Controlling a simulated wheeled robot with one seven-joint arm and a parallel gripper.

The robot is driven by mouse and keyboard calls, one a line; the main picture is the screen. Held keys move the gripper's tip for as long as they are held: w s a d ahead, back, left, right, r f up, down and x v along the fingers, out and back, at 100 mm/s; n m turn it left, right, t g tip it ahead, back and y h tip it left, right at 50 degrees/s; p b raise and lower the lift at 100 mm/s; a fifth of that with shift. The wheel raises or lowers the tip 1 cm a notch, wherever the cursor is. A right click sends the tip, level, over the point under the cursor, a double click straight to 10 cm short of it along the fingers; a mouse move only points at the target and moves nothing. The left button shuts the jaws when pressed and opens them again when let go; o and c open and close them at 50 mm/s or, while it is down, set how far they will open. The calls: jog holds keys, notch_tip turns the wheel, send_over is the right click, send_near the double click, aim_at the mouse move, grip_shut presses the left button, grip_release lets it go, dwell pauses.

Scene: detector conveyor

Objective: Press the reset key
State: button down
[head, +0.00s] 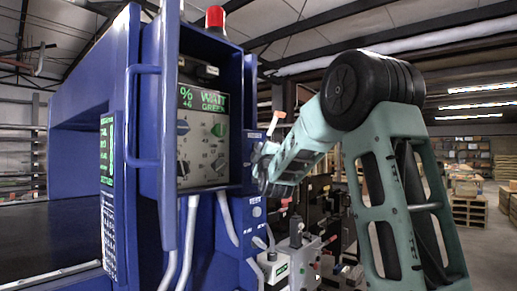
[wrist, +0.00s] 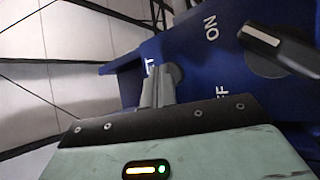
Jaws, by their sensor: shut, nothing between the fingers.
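The reset key looks to be the round grey button (wrist: 176,74) on the blue housing in the wrist view, next to a label of which only "ET" shows. My gripper (wrist: 158,76) is shut and empty, its fingertips right at the button and partly covering it and the label. I cannot tell whether they touch it. In the head view my gripper (head: 261,168) is at the right side of the blue cabinet (head: 150,120), and the button cannot be made out there.
A rotary switch (wrist: 278,47) with ON and OFF marks sits right of the button. A red beacon (head: 215,18) stands on top. A grey control box (head: 303,262) is below my arm.

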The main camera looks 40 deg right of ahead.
jog(key=shift+s+b, duration=0.65)
jog(key=shift+s, duration=0.25)
jog(key=shift+s+d+b, duration=0.15)
jog(key=shift+s+b, duration=0.6)
jog(key=shift+s, duration=0.5)
jog(key=shift+s+d+b, duration=0.1)
jog(key=shift+s+b, duration=0.65)
jog(key=shift+s, duration=0.5)
